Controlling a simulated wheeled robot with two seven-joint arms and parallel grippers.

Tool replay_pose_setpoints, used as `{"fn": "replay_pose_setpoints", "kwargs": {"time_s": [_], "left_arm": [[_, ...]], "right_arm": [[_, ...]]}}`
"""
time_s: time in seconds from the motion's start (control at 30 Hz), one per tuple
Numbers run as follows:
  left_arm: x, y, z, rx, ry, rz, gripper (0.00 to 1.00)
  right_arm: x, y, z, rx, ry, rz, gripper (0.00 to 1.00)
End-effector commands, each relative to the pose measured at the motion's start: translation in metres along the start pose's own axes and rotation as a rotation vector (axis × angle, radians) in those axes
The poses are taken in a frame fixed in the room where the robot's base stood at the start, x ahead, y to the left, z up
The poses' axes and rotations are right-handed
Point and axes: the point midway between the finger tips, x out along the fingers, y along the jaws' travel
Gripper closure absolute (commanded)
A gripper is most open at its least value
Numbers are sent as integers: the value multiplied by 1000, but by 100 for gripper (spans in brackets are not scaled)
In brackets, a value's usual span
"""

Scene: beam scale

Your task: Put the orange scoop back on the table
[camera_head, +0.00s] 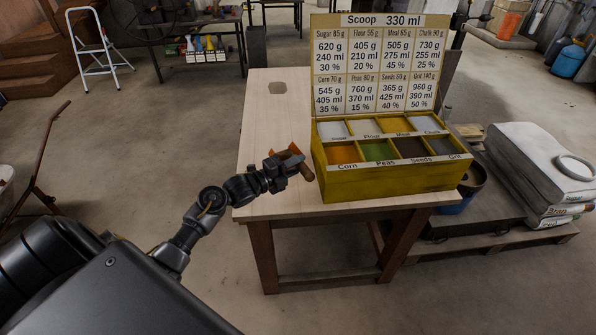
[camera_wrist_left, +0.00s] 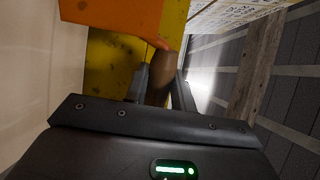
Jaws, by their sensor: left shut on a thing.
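The orange scoop (camera_head: 289,152) has an orange head and a brown wooden handle (camera_head: 306,172). My left gripper (camera_head: 297,167) is shut on the handle, beside the left front corner of the yellow bin box. In the left wrist view the scoop's orange head (camera_wrist_left: 117,22) fills the upper left and the brown handle (camera_wrist_left: 160,82) runs down between the fingers (camera_wrist_left: 162,88). The pale wooden table (camera_head: 262,130) lies below and around the gripper. I cannot tell whether the scoop touches the table. My right gripper is not in view.
The yellow box (camera_head: 390,182) with labelled compartments such as Corn, Peas, Seeds and Grit takes up the table's right part. A chart board (camera_head: 380,65) stands behind it. White sacks (camera_head: 540,165) lie right.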

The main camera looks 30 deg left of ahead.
Motion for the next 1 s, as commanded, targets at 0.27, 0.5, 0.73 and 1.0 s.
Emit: {"fn": "replay_pose_setpoints", "kwargs": {"time_s": [0.27, 0.5, 0.73, 1.0], "left_arm": [[0, 34, 0, -2, -1, -1, 100], [0, 40, 0, 2, 0, -2, 100], [0, 45, 0, 1, 0, -1, 100], [0, 44, 0, 0, 0, 0, 53]], "right_arm": [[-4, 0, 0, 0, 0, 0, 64], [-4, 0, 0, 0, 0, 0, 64], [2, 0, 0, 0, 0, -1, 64], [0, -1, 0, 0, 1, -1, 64]]}}
